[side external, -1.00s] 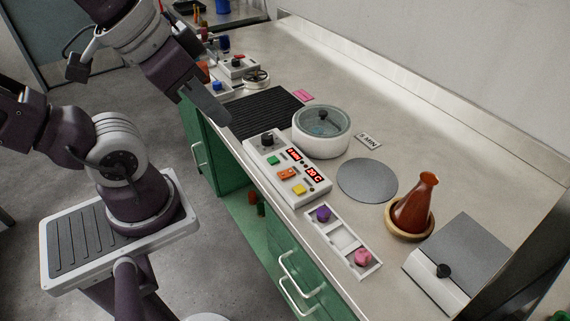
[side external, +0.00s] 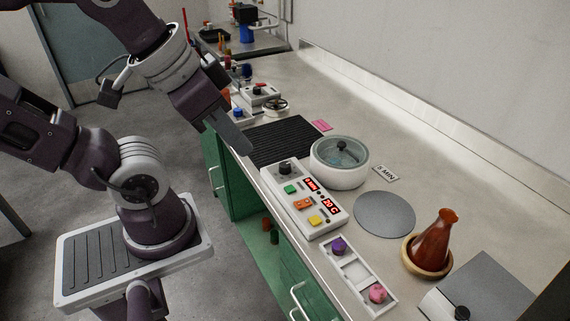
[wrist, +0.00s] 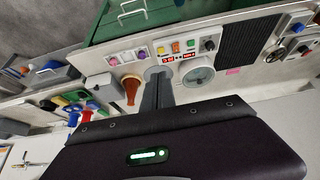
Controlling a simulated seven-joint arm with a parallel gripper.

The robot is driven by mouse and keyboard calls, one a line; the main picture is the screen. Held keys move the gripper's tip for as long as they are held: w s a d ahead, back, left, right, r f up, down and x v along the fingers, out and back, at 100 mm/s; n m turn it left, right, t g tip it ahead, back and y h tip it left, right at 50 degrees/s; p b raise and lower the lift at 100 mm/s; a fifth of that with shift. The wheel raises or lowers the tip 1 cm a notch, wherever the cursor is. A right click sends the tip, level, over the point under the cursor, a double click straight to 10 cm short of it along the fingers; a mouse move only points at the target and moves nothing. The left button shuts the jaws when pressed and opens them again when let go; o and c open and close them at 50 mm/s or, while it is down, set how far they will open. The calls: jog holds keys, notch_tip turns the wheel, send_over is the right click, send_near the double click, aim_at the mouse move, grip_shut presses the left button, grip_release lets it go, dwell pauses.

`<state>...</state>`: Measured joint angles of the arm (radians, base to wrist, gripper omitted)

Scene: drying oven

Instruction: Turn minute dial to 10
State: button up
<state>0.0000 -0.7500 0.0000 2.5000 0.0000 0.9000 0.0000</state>
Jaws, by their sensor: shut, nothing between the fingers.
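The white control panel (side external: 325,223) carries a black dial (side external: 284,168) at its far end, two red displays and green, orange and yellow buttons. The upper display, beside the dial, seems to read minutes; its digit is too small to be sure of. The other seems to show 20 C. In the wrist view the black dial (wrist: 209,44) sits beyond the fingers, to their right. My gripper (side external: 246,148) is shut and empty, pointing down, up and left of the dial in the side view and apart from it. The fingertips also show in the wrist view (wrist: 157,71).
A round white pot with a glass lid (side external: 340,174) stands beside the panel, near a black ribbed mat (side external: 275,140). A tray (side external: 357,270) with purple and pink knobs, a grey disc (side external: 384,214) and a red-brown flask (side external: 432,240) stand nearer the camera.

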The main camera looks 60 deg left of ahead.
jog(key=o, duration=0.4)
jog(key=shift+w+a, duration=0.1)
jog(key=shift+w, duration=0.05)
jog(key=shift+c, duration=0.2)
jog(key=o, duration=0.7)
jog(key=w+a, duration=0.1)
jog(key=w, duration=0.1)
jog(key=w+a+n+g, duration=0.1)
jog(key=w+a+n+y, duration=0.1)
jog(key=w, duration=0.1)
jog(key=shift+w+f+g, duration=0.3)
jog(key=shift+f, duration=0.1)
jog(key=n+g+h, duration=0.1)
jog(key=n+g, duration=0.3)
jog(key=n, duration=0.3)
send_over(285, 164)
notch_tip(285, 164, down, 16)
notch_tip(285, 164, down, 7)
jog(key=shift+r, duration=0.1)
jog(key=shift+f, duration=0.3)
jog(key=shift+c, duration=0.3)
grip_shut()
